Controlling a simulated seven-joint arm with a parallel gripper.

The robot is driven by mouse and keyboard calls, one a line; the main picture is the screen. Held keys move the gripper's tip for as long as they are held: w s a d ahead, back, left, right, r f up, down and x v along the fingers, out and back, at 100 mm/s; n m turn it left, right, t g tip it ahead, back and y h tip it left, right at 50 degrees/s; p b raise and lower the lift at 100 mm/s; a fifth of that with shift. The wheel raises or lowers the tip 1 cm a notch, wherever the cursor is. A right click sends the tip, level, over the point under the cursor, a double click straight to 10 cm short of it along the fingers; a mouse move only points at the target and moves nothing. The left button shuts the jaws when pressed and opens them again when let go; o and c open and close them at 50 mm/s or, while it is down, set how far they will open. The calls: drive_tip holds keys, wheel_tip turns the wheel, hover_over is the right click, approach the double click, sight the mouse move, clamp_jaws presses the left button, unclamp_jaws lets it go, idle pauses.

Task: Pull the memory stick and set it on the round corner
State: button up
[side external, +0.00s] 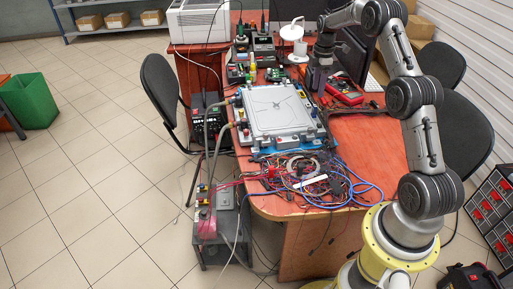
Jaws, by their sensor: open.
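I cannot make out the memory stick in the side external view; it is too small or hidden among the equipment. My gripper (318,86) is open and points down over the red-orange desk, just beyond the right far corner of the large grey metal case (278,110). The fingertips are small and dark, and I see nothing held between them. The desk (375,145) has a rounded front edge, with a curved corner (264,209) at the near left.
A red multimeter (345,92) lies right of my gripper. Tangled cables (305,172) cover the desk's near part. Electronics (240,65) and a white printer (200,22) stand behind. Black chairs (160,85) flank the desk. Bare desk shows at the right.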

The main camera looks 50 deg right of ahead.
sight(315, 105)
drive_tip(key=shift+f, duration=4.5)
clamp_jaws()
drive_tip(key=shift+r, duration=0.1)
drive_tip(key=shift+r, duration=2.95)
